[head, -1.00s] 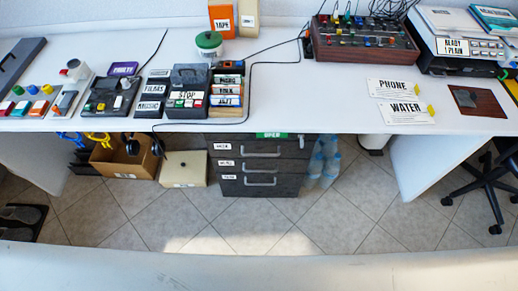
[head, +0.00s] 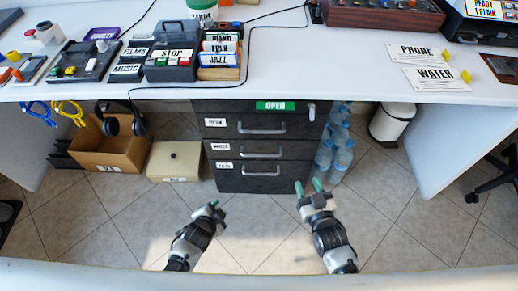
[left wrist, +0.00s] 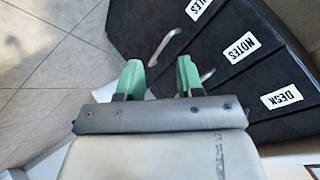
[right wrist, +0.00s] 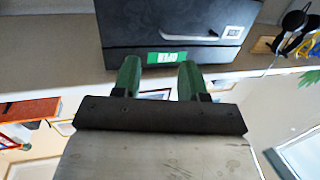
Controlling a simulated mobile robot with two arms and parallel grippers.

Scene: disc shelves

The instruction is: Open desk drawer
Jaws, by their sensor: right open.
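The desk drawer (head: 285,138) is the top drawer of a dark unit under the desk. It is closed, with a silver bar handle (head: 262,129) and a small white label. The notes and files drawers below it are also closed. My left gripper (head: 213,207) is in front of the unit, low and to the left, apart from the handles. In the left wrist view its green fingers (left wrist: 158,78) are apart and empty, with the DESK label (left wrist: 282,96) at right. My right gripper (head: 309,187) is in front of the unit's lower right, with fingers apart and empty.
A green OPEN sign (head: 275,105) is above the top drawer. Water bottles (head: 335,150) stand right of the unit, a white bin (head: 392,122) beyond them. A beige box (head: 174,160) and an open carton (head: 110,150) are at left. The floor in front is clear.

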